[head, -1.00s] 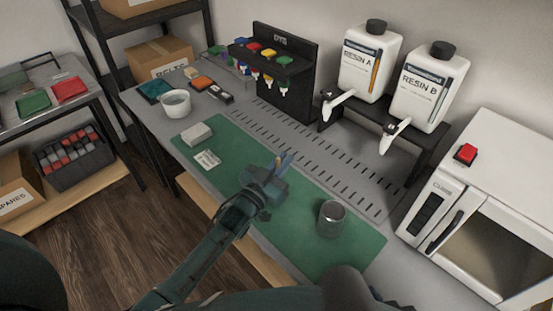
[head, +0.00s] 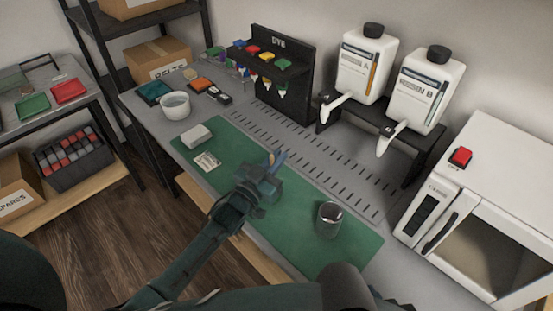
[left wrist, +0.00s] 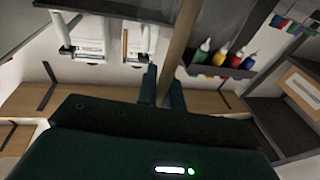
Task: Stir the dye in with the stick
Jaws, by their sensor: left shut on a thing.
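My left gripper (head: 274,163) is above the green mat (head: 320,262), left of the mixing cup, apart from it. In the left wrist view its fingers (left wrist: 163,88) are shut on a pale wooden stick (left wrist: 179,45), which reaches up out of the picture. The stick is hard to make out in the head view. The grey cup (head: 329,220) stands upright on the right part of the mat; I cannot tell what is in it.
A white bowl (head: 175,106) stands at the left. A black dye rack (head: 283,80) and two white resin bottles (head: 364,65) on a dark stand are behind. A white oven (head: 470,215) bounds the right. A white block (head: 196,136) and a label card (head: 207,161) lie on the mat's left end.

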